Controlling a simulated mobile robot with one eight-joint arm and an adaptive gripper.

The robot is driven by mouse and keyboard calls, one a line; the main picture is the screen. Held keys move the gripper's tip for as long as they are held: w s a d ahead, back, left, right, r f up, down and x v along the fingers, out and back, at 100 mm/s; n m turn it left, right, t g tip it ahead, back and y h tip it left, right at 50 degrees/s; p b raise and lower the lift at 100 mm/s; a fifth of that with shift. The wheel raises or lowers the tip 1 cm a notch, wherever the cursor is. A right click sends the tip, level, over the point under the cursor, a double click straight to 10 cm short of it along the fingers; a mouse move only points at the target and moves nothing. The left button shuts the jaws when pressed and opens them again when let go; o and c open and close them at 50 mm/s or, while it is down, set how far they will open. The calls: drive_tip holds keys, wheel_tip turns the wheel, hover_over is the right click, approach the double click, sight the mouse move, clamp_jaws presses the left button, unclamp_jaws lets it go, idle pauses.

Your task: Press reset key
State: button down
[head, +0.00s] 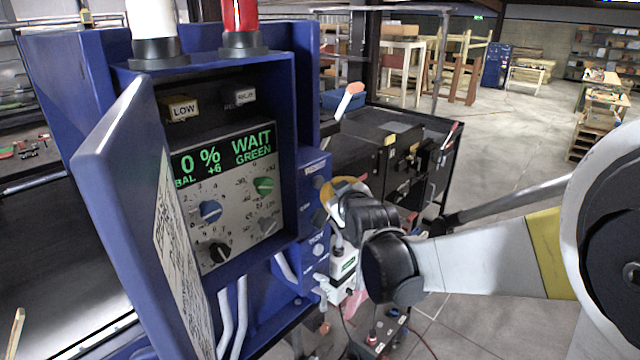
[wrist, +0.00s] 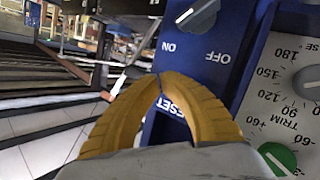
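My gripper (wrist: 161,82) has yellow curved fingers whose tips meet, with nothing visible between them. In the wrist view it lies over a blue panel (wrist: 235,35). A white RESET label (wrist: 180,107) shows partly between the fingers. The reset key itself is not clearly visible; the fingers may hide it. An ON/OFF knob (wrist: 198,14) is above the fingers. In the head view my gripper (head: 325,192) is at the narrow blue side panel (head: 316,164), right of the detector cabinet's display (head: 222,152). Whether it touches the panel cannot be told.
The display reads 0 %, BAL +6, WAIT GREEN. Below it are green (head: 264,186), blue (head: 210,211) and black (head: 217,253) knobs. The blue cabinet door (head: 125,170) stands open at left. A dark machine (head: 400,140) stands behind my gripper. Open floor lies at right.

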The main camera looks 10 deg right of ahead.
drive_tip(key=shift+s+d, duration=0.75)
drive_tip(key=shift+s, duration=0.25)
drive_tip(key=shift+s+d, duration=0.75)
drive_tip(key=shift+s, duration=0.25)
drive_tip(key=s+f+m+g+b, duration=0.1)
drive_tip(key=s+f+g+b, duration=0.1)
drive_tip(key=s+f+b, duration=0.7)
drive_tip(key=s+a+f+m+g+b, duration=0.1)
drive_tip(key=s+f+b, duration=0.9)
drive_tip(key=f, duration=1)
drive_tip(key=s+a+f+m+g+b, duration=0.1)
drive_tip(key=s+f+m+g+b, duration=0.2)
drive_tip(key=s+f+b, duration=0.6)
wheel_tip(320, 180, down, 6)
drive_tip(key=g+b, duration=0.2)
drive_tip(key=b, duration=0.5)
drive_tip(key=shift+s+r+b, duration=0.25)
drive_tip(key=shift+s+b, duration=0.1)
drive_tip(key=shift+a, duration=0.1)
